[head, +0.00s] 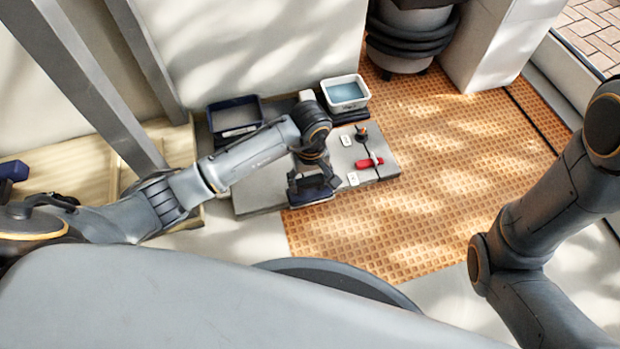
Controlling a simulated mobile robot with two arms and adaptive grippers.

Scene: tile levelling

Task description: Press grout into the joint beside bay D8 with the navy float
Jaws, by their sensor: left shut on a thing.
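My left gripper (312,183) reaches in from the left and is shut on the navy float (314,193) at the front edge of the grey slab. The float looks dark and flat. Its contact with the surface below cannot be made out. No marking for bay D8 can be read, and I cannot tell which joint lies beside it. Of my right arm, only links show at the right; its gripper is out of view.
The grey slab (262,196) carries small white tags (353,179), a red-handled tool (368,163) and a dark-and-orange item (361,132). Behind are a navy tray (235,116) and a white tub of bluish water (346,92). Orange gridded matting (440,170) lies open to the right.

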